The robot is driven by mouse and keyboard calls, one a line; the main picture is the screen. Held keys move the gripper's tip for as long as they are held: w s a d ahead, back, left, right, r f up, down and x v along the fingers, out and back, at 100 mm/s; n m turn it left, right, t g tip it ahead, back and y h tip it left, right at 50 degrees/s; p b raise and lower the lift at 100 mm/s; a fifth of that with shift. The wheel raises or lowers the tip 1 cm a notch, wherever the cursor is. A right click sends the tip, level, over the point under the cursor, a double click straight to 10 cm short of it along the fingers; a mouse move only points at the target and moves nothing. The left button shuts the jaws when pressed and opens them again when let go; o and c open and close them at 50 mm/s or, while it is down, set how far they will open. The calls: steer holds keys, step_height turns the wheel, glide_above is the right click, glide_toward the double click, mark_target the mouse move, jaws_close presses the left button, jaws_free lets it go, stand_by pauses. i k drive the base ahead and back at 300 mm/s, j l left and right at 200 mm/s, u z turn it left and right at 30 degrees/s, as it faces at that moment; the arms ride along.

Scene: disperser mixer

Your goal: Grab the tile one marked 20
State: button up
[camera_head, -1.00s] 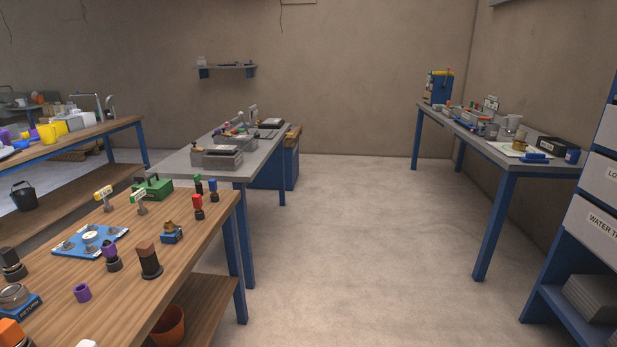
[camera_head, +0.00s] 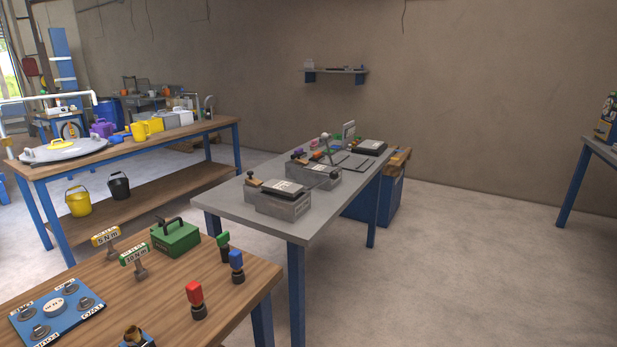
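No tile with a readable 20 shows in the head view. A blue board (camera_head: 57,312) with several round grey pieces and small labels lies on the near wooden table at the lower left. A yellow-topped sign (camera_head: 106,239) and a green-topped sign (camera_head: 135,258) stand behind it; the green one seems to read 10 N m. Grey boxes with dark tops (camera_head: 283,199) stand on the grey table, their markings too small to read.
The near wooden table (camera_head: 180,278) also carries a green case (camera_head: 176,237) and red, green and blue-topped pieces. The grey table (camera_head: 240,206) stands beyond. A long wooden bench (camera_head: 190,137) is at the left. Open floor (camera_head: 450,270) lies to the right.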

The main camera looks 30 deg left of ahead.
mark_target(288, 189)
steer(key=i+u, duration=0.15)
steer(key=i, duration=0.75)
steer(key=i+l+u, duration=0.15)
steer(key=i, duration=0.7)
steer(key=i+j+u, duration=0.55)
steer(key=i+u, duration=0.25)
steer(key=i, duration=0.2)
